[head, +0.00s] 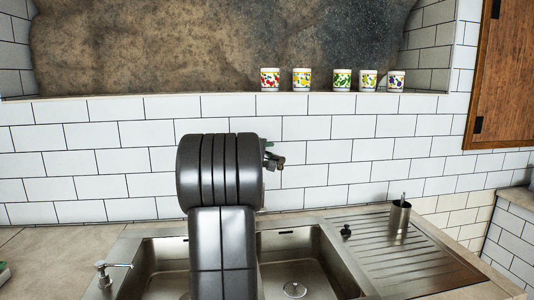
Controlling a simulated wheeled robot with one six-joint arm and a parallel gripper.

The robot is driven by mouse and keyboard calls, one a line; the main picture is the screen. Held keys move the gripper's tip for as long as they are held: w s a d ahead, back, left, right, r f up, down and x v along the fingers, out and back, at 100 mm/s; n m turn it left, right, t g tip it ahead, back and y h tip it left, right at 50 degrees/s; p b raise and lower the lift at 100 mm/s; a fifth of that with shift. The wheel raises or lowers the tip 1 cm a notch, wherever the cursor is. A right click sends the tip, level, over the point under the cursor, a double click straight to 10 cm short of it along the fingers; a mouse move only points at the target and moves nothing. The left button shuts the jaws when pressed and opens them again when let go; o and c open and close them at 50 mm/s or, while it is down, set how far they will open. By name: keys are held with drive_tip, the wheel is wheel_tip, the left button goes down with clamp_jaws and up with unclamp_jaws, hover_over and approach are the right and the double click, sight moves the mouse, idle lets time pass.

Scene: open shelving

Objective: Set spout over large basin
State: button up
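A steel double sink stands below the tiled wall. Its left basin (165,262) is partly covered by my dark arm, and its right basin (285,260) shows a round drain. My arm hides the divider, so I cannot tell which basin is larger. A small dark metal fitting (273,158), perhaps part of a wall tap, juts out from behind my arm at the right. The spout itself is not clearly visible, and its direction cannot be told. My gripper is hidden behind my arm.
A ribbed steel drainboard (400,255) lies right of the basins, with a metal cup (399,216) holding a thin utensil. A soap dispenser (110,270) stands at the left sink edge. Several patterned mugs (342,80) line the ledge above. A wooden cabinet (508,80) hangs at right.

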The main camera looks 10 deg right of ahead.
drive_tip(key=shift+w+d, duration=0.1)
drive_tip(key=shift+c, duration=0.3)
clamp_jaws()
